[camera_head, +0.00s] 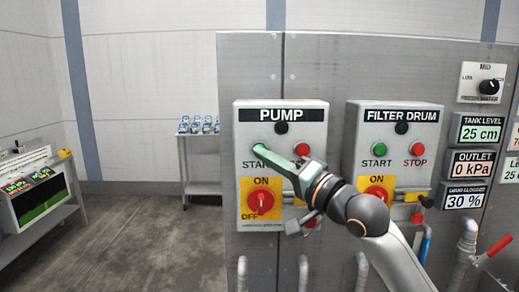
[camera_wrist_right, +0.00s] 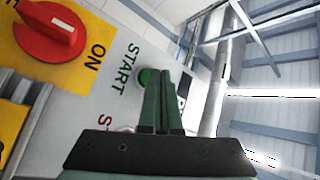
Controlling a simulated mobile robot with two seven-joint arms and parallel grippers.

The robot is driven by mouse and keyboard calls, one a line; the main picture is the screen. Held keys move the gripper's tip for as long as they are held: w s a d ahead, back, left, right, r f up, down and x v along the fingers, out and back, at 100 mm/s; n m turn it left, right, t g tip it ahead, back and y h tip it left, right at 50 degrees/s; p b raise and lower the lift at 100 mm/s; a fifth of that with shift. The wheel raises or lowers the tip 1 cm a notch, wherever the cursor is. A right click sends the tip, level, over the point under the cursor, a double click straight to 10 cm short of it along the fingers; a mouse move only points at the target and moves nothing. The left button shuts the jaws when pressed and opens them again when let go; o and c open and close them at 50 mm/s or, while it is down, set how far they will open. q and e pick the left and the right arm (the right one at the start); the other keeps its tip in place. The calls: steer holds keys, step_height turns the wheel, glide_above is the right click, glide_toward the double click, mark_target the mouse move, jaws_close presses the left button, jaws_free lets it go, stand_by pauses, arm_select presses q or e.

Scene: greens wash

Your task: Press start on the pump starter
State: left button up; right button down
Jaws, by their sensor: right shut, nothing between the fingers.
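The PUMP starter (camera_head: 310,118) is a light grey box on the grey panel. Its green START button (camera_head: 258,143) is at the upper left of the box, and my fingers partly cover the START label. My right gripper (camera_head: 264,152) is shut and empty, its green fingers pointing at the button. In the right wrist view the shut fingertips (camera_wrist_right: 163,75) overlap the edge of the green button (camera_wrist_right: 146,77). I cannot tell whether they touch it. The red STOP button (camera_head: 302,149) is just right of the fingers. My left gripper is not in view.
Below START is a red rotary switch (camera_head: 261,202) on a yellow plate, pointing to ON. A similar FILTER DRUM starter (camera_head: 425,118) stands to the right, behind my arm. Gauges line the panel's right. Open floor (camera_head: 150,235) lies left.

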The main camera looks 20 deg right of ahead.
steer(key=shift+w+d, duration=0.15)
steer(key=shift+w, duration=0.3)
stand_by(0.9)
steer(key=shift+s+p, duration=0.1)
steer(key=shift+p, duration=0.2)
steer(key=shift+s+a, duration=0.25)
steer(key=shift+s, duration=0.45)
steer(key=s, duration=0.2)
steer(key=s+a, duration=0.1)
steer(key=s, duration=0.1)
steer(key=shift+s+a, duration=0.2)
steer(key=shift+s, duration=0.2)
